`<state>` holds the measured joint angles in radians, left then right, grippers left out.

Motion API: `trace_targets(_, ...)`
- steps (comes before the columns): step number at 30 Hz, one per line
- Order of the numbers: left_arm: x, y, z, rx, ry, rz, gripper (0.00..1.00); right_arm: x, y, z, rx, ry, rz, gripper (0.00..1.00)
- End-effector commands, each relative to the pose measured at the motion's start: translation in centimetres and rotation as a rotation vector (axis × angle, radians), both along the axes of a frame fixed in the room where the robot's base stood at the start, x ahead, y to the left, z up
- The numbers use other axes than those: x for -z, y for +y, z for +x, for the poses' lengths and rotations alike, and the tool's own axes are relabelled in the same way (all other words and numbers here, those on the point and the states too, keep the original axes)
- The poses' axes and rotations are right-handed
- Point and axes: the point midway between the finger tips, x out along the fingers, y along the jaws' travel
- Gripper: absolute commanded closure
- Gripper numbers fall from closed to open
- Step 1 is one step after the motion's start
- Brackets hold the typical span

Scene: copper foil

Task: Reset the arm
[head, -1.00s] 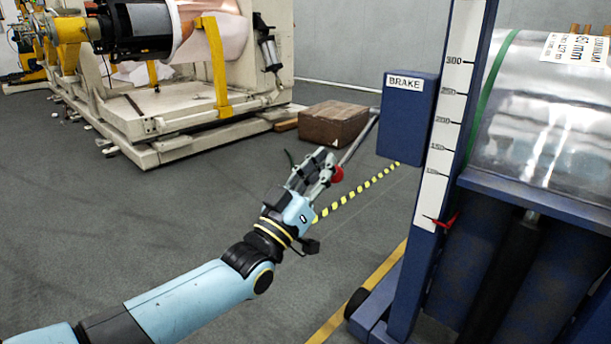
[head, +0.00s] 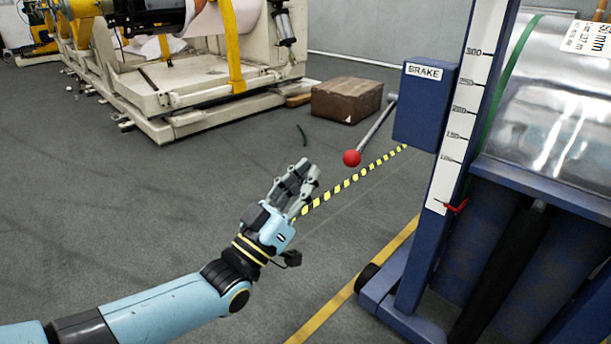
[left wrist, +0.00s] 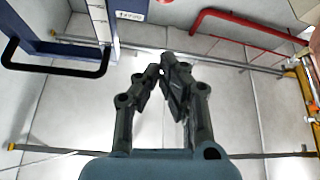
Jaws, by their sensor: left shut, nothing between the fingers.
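My left arm comes in from the lower left in the head view. Its gripper (head: 305,172) is shut and empty, left of and a little below the red knob (head: 352,158) of the brake lever (head: 377,126), with a gap between them. The lever slants down to the left from the blue box marked BRAKE (head: 426,104). In the left wrist view the fingers (left wrist: 160,72) meet with nothing between them. My right gripper is not in these views.
The blue stand (head: 448,190) with a scale strip and a metal roll (head: 560,110) is at right. A yellow-black striped bar (head: 350,181) runs below the lever. A brown box (head: 346,100) and a cream machine (head: 200,88) stand behind. Grey floor left of my arm is clear.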

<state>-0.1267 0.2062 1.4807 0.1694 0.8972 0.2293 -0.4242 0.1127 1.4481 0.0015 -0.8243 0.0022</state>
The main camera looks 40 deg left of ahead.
Motion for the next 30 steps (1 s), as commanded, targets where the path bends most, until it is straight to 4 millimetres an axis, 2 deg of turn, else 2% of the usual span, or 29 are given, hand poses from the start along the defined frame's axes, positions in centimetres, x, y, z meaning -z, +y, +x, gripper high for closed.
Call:
trace_targets(17, 0.1, 0.0, -0.1, 0.000, 0.001, 0.000, 1.00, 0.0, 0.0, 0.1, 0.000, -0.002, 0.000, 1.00)
trace_targets(20, 1.3, -0.1, -1.2, -0.002, 0.030, -0.005, 1.00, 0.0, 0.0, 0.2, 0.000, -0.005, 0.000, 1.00)
trace_targets(23, 4.9, -0.7, -3.5, -0.006, 0.146, -0.010, 1.00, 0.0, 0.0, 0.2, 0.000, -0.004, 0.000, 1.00)
trace_targets(26, 11.5, -1.3, -5.3, -0.017, 0.414, 0.014, 1.00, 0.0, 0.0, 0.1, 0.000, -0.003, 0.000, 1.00)
trace_targets(27, 14.5, -1.6, -6.4, -0.020, 0.539, 0.030, 1.00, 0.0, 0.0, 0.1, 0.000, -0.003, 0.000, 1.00)
trace_targets(29, 19.0, -1.9, -8.5, -0.024, 0.730, 0.058, 1.00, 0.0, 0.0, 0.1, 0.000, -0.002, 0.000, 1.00)
trace_targets(30, 21.8, -2.1, -10.2, -0.026, 0.856, 0.078, 1.00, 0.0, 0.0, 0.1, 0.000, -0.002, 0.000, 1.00)
